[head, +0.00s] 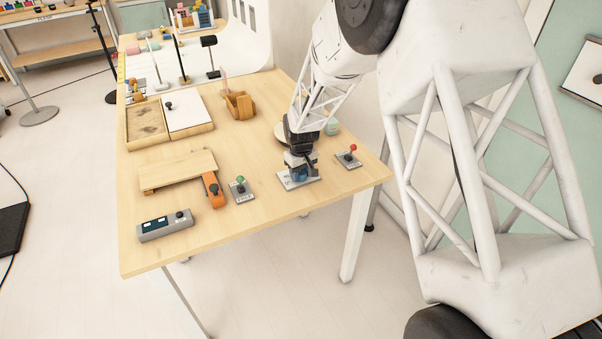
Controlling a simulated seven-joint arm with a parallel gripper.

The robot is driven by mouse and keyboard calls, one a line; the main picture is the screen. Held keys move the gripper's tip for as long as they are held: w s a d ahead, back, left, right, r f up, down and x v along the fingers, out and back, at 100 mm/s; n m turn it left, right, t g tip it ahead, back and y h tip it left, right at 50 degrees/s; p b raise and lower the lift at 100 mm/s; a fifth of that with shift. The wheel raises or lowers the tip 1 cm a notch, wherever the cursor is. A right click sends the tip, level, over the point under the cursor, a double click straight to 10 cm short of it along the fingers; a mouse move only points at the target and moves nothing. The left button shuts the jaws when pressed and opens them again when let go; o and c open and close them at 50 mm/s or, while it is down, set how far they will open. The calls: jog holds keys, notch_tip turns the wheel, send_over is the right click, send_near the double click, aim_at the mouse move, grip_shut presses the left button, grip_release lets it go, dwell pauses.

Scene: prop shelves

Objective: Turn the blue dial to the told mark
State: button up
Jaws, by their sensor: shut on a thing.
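The blue dial (299,175) sits on a pale plate (285,183) near the right front of the wooden table. My gripper (300,168) points down over it and is shut on the dial. The fingers cover most of the dial, so only a little blue shows between them. The marks on the plate and the dial's pointer are too small and too covered to read.
A red-knobbed lever (348,156) stands close on the right, and a green-knobbed lever (240,189) on the left. An orange-handled thing (213,190), a grey box (166,226) and a wooden platform (178,170) stand farther left. The table's front strip is clear.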

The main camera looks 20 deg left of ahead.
aim_at(301, 171)
jog(key=m, duration=1.3)
jog(key=shift+a, duration=0.1)
dwell(0.4)
jog(key=o, duration=0.9)
jog(key=shift+o, duration=0.2)
jog(key=shift+r, duration=0.1)
jog(key=shift+r, duration=3.8)
